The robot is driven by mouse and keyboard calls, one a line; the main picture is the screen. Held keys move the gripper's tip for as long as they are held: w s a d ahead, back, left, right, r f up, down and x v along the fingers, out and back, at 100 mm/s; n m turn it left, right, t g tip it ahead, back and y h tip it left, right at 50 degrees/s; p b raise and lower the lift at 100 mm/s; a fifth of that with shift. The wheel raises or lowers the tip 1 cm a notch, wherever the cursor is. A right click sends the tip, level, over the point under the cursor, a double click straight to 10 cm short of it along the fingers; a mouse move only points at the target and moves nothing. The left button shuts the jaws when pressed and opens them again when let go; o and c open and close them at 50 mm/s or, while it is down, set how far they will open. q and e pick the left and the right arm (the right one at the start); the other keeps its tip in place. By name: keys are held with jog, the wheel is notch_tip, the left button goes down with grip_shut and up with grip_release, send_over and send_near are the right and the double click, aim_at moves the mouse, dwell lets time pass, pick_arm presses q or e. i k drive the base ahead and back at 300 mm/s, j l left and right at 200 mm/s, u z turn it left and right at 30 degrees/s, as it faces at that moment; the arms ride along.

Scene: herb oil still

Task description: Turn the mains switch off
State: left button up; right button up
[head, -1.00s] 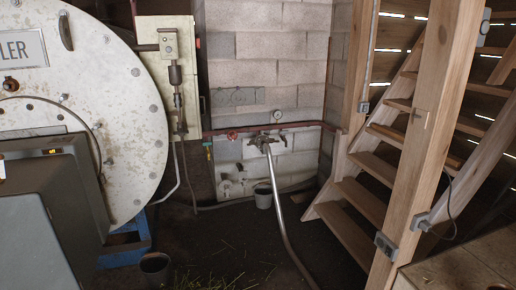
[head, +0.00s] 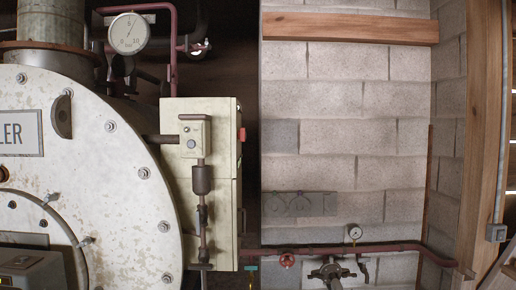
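No part clearly labelled as the mains switch can be read. A tall cream cabinet (head: 222,180) stands beside the round white boiler front (head: 100,190). A small red part (head: 241,135) sticks out from the cabinet's right side; it may be a switch, but its setting cannot be told. A small pale box (head: 194,136) with a round grey button or knob is on the cabinet's front, with a pipe fitting (head: 202,180) below it. Neither of my grippers is in view.
A round dial gauge (head: 128,33) is above the boiler. A wooden post (head: 484,130) stands at the right.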

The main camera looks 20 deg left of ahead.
aim_at(241, 133)
jog(key=i+u, duration=0.3)
jog(key=i+l+u, duration=0.3)
jog(key=i, duration=0.2)
jog(key=i+l+u, duration=0.3)
jog(key=i+l, duration=0.45)
jog(key=i+z, duration=0.05)
jog(key=i, duration=0.05)
